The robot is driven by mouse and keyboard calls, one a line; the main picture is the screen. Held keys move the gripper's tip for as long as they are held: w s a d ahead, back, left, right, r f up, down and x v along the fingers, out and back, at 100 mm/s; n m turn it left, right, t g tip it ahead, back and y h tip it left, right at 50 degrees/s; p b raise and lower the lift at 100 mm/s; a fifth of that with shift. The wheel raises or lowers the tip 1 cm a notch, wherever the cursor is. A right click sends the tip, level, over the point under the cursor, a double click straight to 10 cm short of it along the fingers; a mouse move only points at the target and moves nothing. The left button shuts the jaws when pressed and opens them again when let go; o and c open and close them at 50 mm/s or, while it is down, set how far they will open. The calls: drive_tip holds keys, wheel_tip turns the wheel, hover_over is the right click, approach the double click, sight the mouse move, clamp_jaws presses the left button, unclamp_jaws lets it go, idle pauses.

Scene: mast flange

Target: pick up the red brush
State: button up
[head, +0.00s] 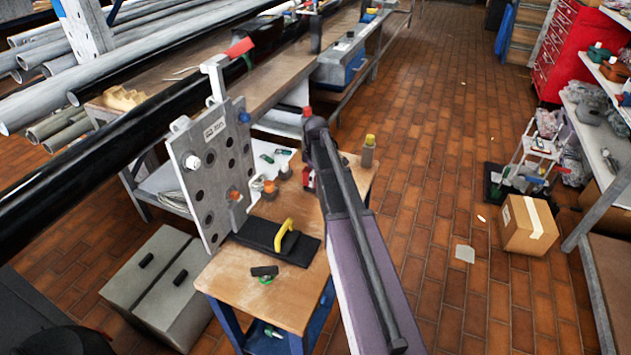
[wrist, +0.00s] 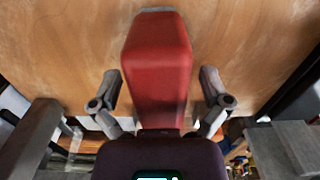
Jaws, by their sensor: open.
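The red brush (wrist: 157,60) shows large in the wrist view as a red, block-like body with rounded edges and a pale strip at its far end. It is over a wooden surface. My gripper (wrist: 160,98) is open, with one finger on each side of the red body. A gap shows on both sides, so neither finger appears to touch it. The near end of the brush is hidden by the dark gripper body. In the head view a red part (head: 308,178) shows beside my arm on the wooden table; my arm hides most of that spot and the fingers.
The small wooden table (head: 270,290) also bears a black block with a yellow handle (head: 285,236), a yellow-capped bottle (head: 368,151) and small parts. A grey upright plate with holes (head: 212,165) stands at its left. A cardboard box (head: 530,226) is on the brick floor.

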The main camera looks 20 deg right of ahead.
drive_tip(key=c, duration=1.3)
drive_tip(key=shift+r, duration=0.1)
drive_tip(key=shift+c, duration=0.2)
wheel_tip(320, 180, up, 3)
drive_tip(key=p, duration=0.3)
drive_tip(key=shift+r, duration=0.15)
drive_tip(key=s+r+p, duration=0.2)
drive_tip(key=s, duration=1.4)
drive_tip(key=shift+d, duration=0.4)
drive_tip(key=o, duration=0.7)
drive_tip(key=c, duration=0.5)
drive_tip(key=shift+o, duration=0.2)
